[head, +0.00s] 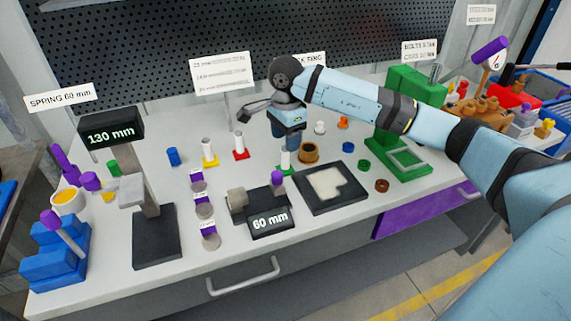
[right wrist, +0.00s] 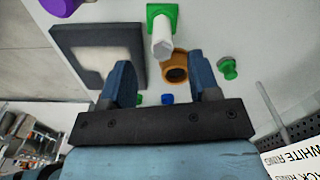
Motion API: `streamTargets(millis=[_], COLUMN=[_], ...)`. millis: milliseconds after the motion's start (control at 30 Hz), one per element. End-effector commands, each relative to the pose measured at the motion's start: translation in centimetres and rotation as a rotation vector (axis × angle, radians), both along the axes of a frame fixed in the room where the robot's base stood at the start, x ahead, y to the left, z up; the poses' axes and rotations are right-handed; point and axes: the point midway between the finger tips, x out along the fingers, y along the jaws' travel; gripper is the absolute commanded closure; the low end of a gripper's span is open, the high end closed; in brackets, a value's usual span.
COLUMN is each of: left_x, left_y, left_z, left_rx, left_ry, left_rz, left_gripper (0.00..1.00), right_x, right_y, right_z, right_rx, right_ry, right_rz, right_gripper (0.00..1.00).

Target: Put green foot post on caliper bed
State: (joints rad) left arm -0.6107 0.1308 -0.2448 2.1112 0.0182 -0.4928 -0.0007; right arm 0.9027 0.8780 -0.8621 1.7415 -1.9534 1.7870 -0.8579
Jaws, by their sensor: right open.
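The green foot post (head: 285,161) is a white upright post on a square green foot, standing on the bench behind the caliper. It also shows in the right wrist view (right wrist: 162,32), its white top toward me. My right gripper (head: 288,146) is just above and behind it, pointing down. My left gripper is not in view.
A brown ring-shaped cup (head: 309,153) stands close right of the post. A black tray (head: 304,199) with a pale inset lies in front. Red-foot (head: 240,149) and yellow-foot (head: 208,153) posts stand left. A green press (head: 399,151) stands right.

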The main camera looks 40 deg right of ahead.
Motion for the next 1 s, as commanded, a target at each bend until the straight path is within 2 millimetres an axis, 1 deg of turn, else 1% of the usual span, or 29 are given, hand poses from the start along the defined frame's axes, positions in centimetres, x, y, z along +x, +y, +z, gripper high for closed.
streamTargets(millis=[33,100,267,367,600,700,867,967,1000], left_x=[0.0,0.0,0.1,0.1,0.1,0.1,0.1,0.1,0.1], left_y=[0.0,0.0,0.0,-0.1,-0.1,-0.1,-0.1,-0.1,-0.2], left_z=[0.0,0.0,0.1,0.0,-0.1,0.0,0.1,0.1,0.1], left_rx=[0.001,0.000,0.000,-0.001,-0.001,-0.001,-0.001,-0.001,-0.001], left_ry=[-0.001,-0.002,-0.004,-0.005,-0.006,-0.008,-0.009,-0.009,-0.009], left_rz=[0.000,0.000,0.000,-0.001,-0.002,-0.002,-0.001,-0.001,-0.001], left_gripper=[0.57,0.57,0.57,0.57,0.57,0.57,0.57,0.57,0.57], right_x=[0.0,0.0,0.0,0.1,0.2,0.3,0.3,0.3,0.3], right_y=[0.0,0.0,0.0,0.1,0.0,0.1,0.0,0.0,0.0], right_z=[-0.9,-1.5,-2.3,-3.1,-6.7,-7.2,-7.1,-7.1,-7.1], right_rx=[0.001,0.000,0.001,0.001,0.000,0.000,-0.001,-0.001,-0.001], right_ry=[0.003,0.002,0.000,0.002,0.002,-0.001,-0.002,-0.002,-0.001], right_rz=[0.000,0.000,0.000,0.000,0.000,0.000,0.001,0.001,0.001], right_gripper=[0.44,0.44,0.44,0.44,0.44,0.44,0.44,0.65,0.74])
